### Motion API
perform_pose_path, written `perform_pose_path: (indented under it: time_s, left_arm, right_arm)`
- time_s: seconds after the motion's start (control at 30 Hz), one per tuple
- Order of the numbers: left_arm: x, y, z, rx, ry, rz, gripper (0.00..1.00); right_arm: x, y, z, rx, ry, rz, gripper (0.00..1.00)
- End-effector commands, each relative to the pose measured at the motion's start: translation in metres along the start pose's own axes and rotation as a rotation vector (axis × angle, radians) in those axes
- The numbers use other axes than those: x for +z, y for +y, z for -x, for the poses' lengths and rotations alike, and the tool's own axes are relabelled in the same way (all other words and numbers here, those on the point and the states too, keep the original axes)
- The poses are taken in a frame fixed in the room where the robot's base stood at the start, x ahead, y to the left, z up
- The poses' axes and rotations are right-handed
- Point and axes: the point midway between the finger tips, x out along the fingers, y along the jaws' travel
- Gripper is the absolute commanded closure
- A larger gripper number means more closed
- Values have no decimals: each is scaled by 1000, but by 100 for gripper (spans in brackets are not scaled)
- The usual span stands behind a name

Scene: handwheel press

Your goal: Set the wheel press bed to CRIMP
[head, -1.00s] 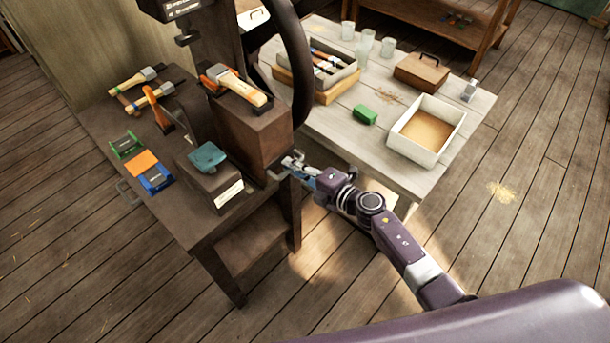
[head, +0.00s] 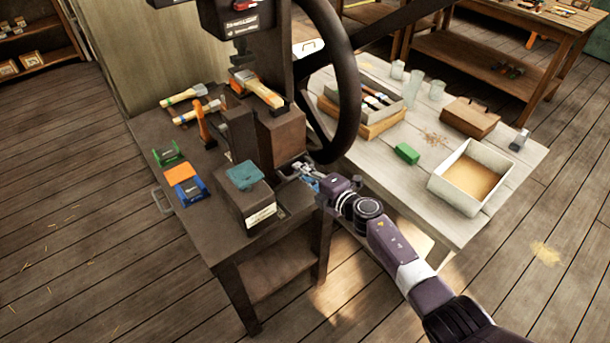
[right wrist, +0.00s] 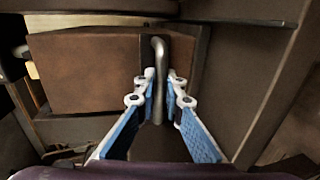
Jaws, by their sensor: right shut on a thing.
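The wheel press has a dark handwheel (head: 345,90) and a dark head (head: 245,18) above a brown block (head: 282,132). I cannot tell for sure that this block is the bed. My right gripper (head: 303,172) is at the block's near lower side. In the right wrist view its blue-padded fingers (right wrist: 159,92) are shut around an upright metal handle (right wrist: 158,50) in front of the brown face. No CRIMP marking can be read. My left gripper is not in view.
A dark box (head: 240,205) with a teal cloth (head: 244,176) stands left of my gripper. Hammers (head: 195,98) lie farther back. The pale table (head: 405,190) at right carries a tray (head: 470,178) and a green block (head: 407,153). Floor shows at left.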

Motion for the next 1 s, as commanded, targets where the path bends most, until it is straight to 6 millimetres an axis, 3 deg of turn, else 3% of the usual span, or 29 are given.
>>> perform_pose_path:
  time_s: [0.33, 0.37, 0.53, 1.0]
  left_arm:
    - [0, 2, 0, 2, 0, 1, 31]
    - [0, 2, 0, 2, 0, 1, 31]
    - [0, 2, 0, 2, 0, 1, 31]
    - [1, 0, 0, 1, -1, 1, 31]
  right_arm:
    - [0, 4, -2, 6, -2, 1, 100]
    - [0, 4, -2, 6, -2, 1, 90]
    - [0, 4, -2, 5, -1, 1, 73]
    - [3, 1, 9, 1, -4, 5, 73]
